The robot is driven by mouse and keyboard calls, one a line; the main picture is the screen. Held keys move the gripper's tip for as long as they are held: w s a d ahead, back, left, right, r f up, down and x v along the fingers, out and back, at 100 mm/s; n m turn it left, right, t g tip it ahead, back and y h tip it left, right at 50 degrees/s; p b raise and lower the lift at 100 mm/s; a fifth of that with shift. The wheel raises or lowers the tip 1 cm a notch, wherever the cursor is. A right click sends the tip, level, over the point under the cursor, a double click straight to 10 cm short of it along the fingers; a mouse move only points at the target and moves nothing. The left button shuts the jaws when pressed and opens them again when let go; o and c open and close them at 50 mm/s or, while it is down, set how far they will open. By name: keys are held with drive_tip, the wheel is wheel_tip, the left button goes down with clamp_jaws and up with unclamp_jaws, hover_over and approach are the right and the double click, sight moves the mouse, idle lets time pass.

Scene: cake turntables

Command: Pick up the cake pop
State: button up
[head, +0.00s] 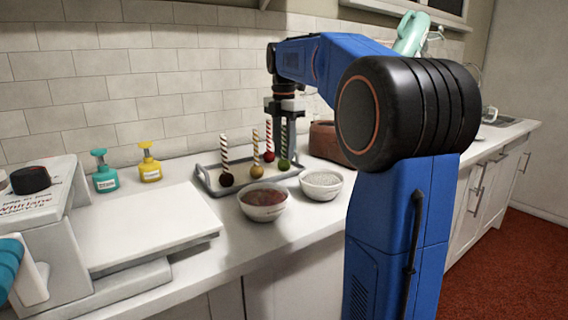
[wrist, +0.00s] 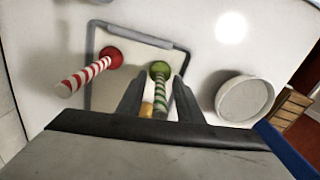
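Several cake pops stand stick-up on a grey-rimmed tray (head: 205,182). The green cake pop (head: 284,164) has a green-striped stick and is under my gripper (head: 286,122). In the wrist view, the green cake pop (wrist: 160,69) shows just beyond my open fingers (wrist: 157,92), with its stick running between them. A gap shows beside the stick. A red cake pop (wrist: 111,56) with a red-and-white stick is to the left.
A bowl of red bits (head: 263,212) and a bowl of pale bits (head: 321,193) stand in front of the tray. A brown box (head: 326,142) is to its right. Teal (head: 105,178) and yellow (head: 150,168) bottles and a white machine (head: 50,230) are left.

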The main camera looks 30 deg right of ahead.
drive_tip(key=shift+c, duration=0.2)
clamp_jaws()
drive_tip(key=shift+r, duration=0.1)
